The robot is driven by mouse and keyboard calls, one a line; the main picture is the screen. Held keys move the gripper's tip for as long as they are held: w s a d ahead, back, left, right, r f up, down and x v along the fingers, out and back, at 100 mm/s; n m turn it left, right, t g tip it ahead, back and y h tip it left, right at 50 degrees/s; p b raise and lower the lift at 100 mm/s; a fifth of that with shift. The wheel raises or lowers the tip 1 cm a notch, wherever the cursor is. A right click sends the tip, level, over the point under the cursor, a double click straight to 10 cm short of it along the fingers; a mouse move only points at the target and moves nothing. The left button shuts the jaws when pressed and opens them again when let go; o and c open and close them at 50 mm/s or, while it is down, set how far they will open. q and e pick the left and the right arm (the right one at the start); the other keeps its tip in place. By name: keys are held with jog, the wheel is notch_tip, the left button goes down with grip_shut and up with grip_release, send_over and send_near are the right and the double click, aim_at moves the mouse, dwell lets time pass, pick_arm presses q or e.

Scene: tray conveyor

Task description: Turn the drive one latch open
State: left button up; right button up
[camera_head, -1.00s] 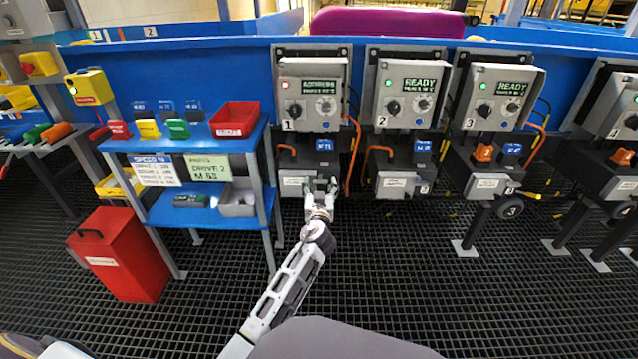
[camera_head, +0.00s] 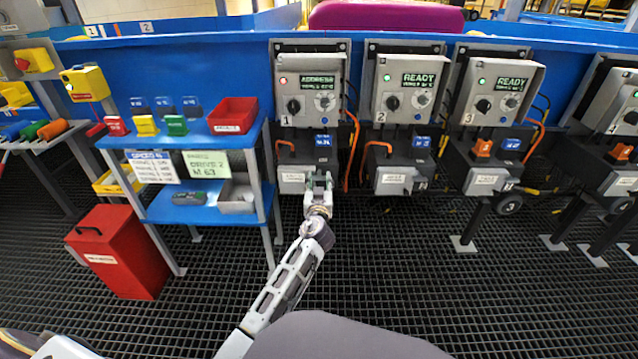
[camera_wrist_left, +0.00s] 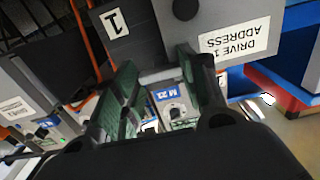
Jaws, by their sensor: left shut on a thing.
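The drive one station has a grey control box (camera_head: 310,88) marked 1, with a red light and a display reading ADDRESS. Below it is a grey lower box (camera_head: 291,183) with a blue M 21 tag (camera_head: 322,142). My left gripper (camera_head: 319,178) is at the right front of this lower box, shut on what appears to be the drive one latch, which the fingers hide. In the left wrist view, the two fingers (camera_wrist_left: 157,65) stand apart around it, with the blue tag (camera_wrist_left: 167,95) showing between them. My right gripper is out of view.
A blue shelf (camera_head: 200,210) with a red bin (camera_head: 233,117) and coloured tags stands close left of my arm. A red cabinet (camera_head: 118,255) is on the floor. Drive two's box (camera_head: 408,92) and drive three's box (camera_head: 497,95) show READY.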

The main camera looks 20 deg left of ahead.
pick_arm(q)
jog(key=shift+m, duration=0.5)
jog(key=m, duration=0.4)
jog(key=m+p, duration=0.1)
jog(key=m, duration=0.1)
jog(key=shift+m, duration=1.3)
jog(key=shift+m+p, duration=0.4)
jog(key=shift+m, duration=0.4)
jog(key=m+p, duration=0.2)
jog(key=m, duration=0.1)
jog(key=shift+m, duration=0.4)
jog(key=shift+d+f+m+p, duration=0.1)
jog(key=shift+m+p, duration=0.6)
jog(key=shift+m, duration=0.9)
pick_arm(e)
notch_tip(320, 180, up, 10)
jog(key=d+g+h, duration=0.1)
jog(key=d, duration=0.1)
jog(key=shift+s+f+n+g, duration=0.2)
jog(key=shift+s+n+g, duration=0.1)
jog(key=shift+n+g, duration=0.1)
